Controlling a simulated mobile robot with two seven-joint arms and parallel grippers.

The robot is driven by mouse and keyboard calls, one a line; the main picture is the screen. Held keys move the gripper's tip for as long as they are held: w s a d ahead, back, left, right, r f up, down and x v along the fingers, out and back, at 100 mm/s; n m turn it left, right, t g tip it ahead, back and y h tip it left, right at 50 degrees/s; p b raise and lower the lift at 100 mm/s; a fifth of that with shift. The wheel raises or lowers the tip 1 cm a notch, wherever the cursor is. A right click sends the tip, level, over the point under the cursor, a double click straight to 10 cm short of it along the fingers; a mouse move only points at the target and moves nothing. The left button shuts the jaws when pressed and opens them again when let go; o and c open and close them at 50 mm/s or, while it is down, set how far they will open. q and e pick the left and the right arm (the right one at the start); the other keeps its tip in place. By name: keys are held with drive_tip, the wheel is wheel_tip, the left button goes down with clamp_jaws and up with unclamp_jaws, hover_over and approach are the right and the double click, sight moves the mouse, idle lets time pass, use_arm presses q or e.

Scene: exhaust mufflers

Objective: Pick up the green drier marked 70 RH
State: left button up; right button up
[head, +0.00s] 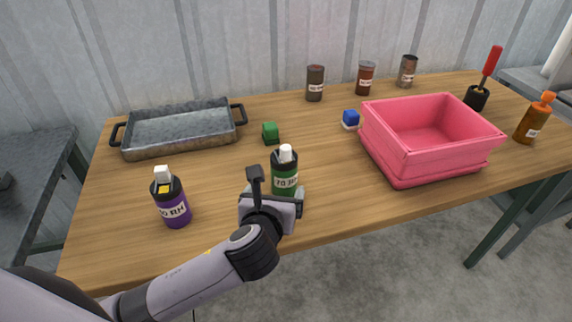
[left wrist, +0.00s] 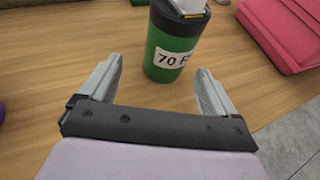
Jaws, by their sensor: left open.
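The green drier marked 70 RH (head: 284,178) is a dark green bottle with a black shoulder and a white cap. It stands upright near the table's front edge. My left gripper (head: 274,191) is open right in front of it. In the left wrist view the green drier (left wrist: 172,50) stands just beyond and between the two fingertips of my left gripper (left wrist: 157,75), and no contact shows. Its label is partly turned out of sight there. My right gripper is in neither view.
A purple bottle (head: 171,200) stands to the left. A pink bin (head: 430,165) sits to the right. Several brown jars (head: 315,84) stand at the back of the wooden table (head: 225,215).

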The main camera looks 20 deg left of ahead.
sight(284, 180)
use_arm(q)
drive_tip(key=shift+w+f, duration=0.2)
drive_tip(key=shift+w, duration=0.4)
drive_tip(key=shift+w+f, duration=0.15)
drive_tip(key=shift+w, duration=0.2)
drive_tip(key=shift+d+x, duration=0.2)
drive_tip(key=shift+x, duration=0.9)
drive_tip(key=shift+d+x, duration=0.15)
drive_tip(key=shift+x, duration=0.95)
drive_tip(key=shift+w, duration=0.1)
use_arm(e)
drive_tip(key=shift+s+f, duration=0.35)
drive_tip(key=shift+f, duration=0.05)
use_arm(q)
drive_tip(key=c, duration=1.1)
drive_tip(key=shift+c, duration=0.2)
drive_tip(key=shift+r, duration=0.2)
